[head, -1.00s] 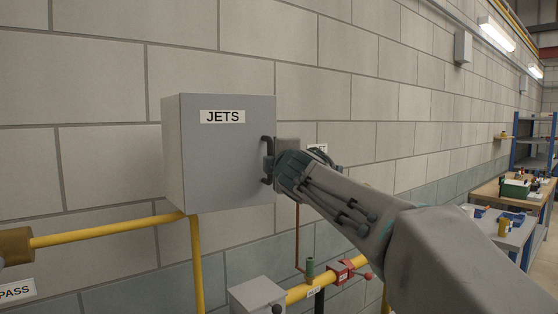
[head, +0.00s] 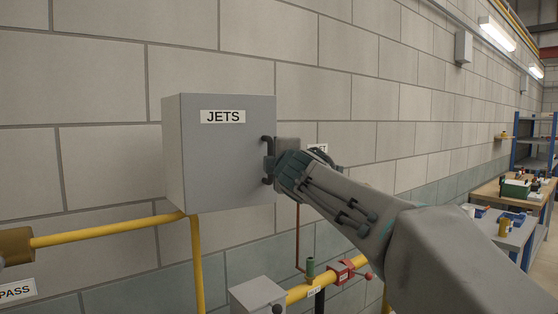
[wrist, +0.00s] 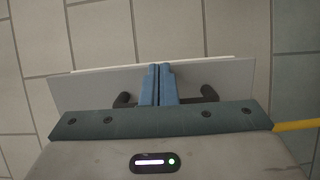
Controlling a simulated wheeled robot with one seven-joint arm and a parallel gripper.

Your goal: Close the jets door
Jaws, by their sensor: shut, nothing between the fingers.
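The jets door (head: 222,160) is the grey front of a wall box, with a "JETS" label (head: 223,117) near its top. It looks flush with the box body in the head view. Its dark handle (head: 267,143) is on the right edge. My gripper (head: 273,168) is at the handle, its fingertips partly hidden in that view. In the wrist view, my gripper's blue fingers (wrist: 158,70) are together with nothing between them. They lie over the grey door (wrist: 95,88), between the two visible ends of the handle (wrist: 124,99). I cannot tell whether they touch it.
A yellow pipe (head: 110,231) runs to the left below the box, and another drops beneath it. A smaller grey box (head: 257,296) and a red valve (head: 341,272) are lower down. A workbench (head: 520,205) stands far right.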

